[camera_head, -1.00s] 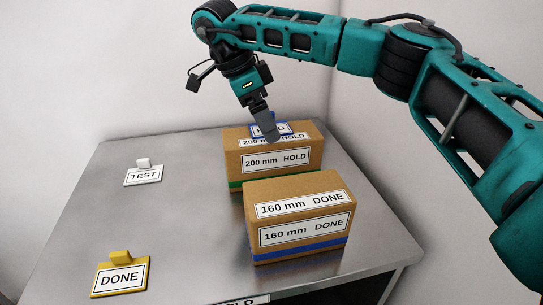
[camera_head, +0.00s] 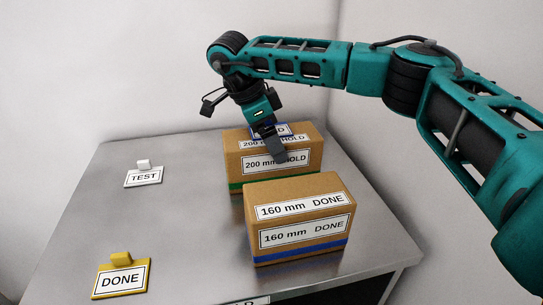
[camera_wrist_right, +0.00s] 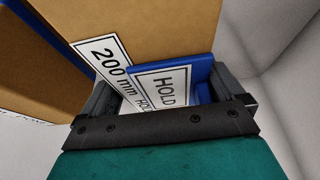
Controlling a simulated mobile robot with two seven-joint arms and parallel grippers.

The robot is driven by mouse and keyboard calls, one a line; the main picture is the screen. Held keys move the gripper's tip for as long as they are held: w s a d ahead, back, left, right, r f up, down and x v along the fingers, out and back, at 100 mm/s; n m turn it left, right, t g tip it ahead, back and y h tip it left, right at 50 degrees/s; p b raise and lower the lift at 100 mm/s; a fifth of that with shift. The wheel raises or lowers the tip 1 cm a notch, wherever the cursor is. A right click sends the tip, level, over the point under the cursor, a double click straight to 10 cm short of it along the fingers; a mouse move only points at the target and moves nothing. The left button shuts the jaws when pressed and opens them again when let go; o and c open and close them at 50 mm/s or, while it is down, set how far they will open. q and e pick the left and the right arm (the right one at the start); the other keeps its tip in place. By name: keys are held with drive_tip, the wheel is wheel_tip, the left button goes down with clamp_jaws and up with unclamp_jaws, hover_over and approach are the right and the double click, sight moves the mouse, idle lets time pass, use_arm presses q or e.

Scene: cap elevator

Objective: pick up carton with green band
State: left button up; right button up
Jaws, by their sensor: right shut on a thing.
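The brown carton with the green band (camera_head: 236,170) stands on the metal table behind another carton. Its labels read 200 mm HOLD. A blue HOLD tag (camera_head: 284,130) sits on its top. My right gripper (camera_head: 268,142) reaches down over this carton, with one finger in front of part of the front label. In the right wrist view the gripper (camera_wrist_right: 165,95) is shut on the carton (camera_wrist_right: 150,30), and the blue HOLD tag (camera_wrist_right: 200,72) lies between the fingers. The far finger's contact is hidden in the head view. My left gripper is out of view.
A second carton (camera_head: 262,193), labelled 160 mm DONE with a blue band, stands close in front. A white TEST tag (camera_head: 143,177) and a yellow DONE tag (camera_head: 120,279) lie at the left. The table (camera_head: 180,215) is clear between them and the cartons.

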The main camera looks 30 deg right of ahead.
drive_tip(key=c, duration=0.6)
drive_tip(key=shift+r, duration=0.1)
drive_tip(key=shift+r, duration=0.1)
drive_tip(key=shift+w+r, duration=0.1)
drive_tip(key=shift+r, duration=0.55)
wheel_tip(320, 180, up, 18)
drive_tip(key=p, duration=0.2)
drive_tip(key=shift+r, duration=0.2)
